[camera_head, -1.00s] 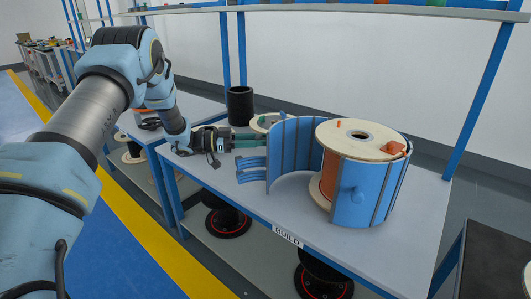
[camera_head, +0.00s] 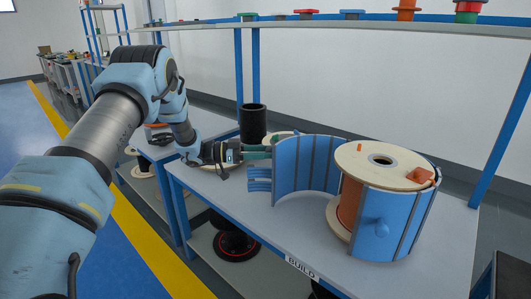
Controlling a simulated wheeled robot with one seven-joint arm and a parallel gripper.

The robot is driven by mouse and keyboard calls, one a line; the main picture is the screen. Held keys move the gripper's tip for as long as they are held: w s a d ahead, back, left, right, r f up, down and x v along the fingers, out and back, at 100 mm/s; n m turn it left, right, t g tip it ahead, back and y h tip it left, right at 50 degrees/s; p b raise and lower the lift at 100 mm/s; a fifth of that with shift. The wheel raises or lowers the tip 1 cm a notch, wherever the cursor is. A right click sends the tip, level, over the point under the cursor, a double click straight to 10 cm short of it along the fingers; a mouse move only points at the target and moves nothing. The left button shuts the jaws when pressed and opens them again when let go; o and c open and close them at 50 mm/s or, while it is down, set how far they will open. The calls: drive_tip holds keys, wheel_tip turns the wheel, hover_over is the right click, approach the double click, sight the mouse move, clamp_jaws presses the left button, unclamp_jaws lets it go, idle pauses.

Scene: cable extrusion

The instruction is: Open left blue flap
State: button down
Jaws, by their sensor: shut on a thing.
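The left blue flap (camera_head: 303,163) is a curved, ribbed panel. It stands swung out to the left of the wooden cable spool (camera_head: 352,205), with its hollow inner side showing and the spool's orange side exposed. My gripper (camera_head: 262,152), with green fingers, reaches in from the left behind the flap's outer edge. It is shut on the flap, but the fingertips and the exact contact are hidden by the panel.
The table (camera_head: 300,232) marked BUILD is clear in front of the flap. A blue slatted part (camera_head: 258,181) lies left of the flap. A black cylinder (camera_head: 253,122) stands behind my gripper. A shelf (camera_head: 300,24) with small parts runs above the back.

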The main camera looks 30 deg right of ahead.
drive_tip(key=c, duration=0.6)
unclamp_jaws()
drive_tip(key=shift+s+d+r, duration=0.1)
drive_tip(key=shift+s+d, duration=0.4)
drive_tip(key=shift+s, duration=0.05)
drive_tip(key=shift+o, duration=0.2)
drive_tip(key=b+v, duration=0.1)
drive_tip(key=v, duration=1.1)
drive_tip(key=shift+w, duration=0.2)
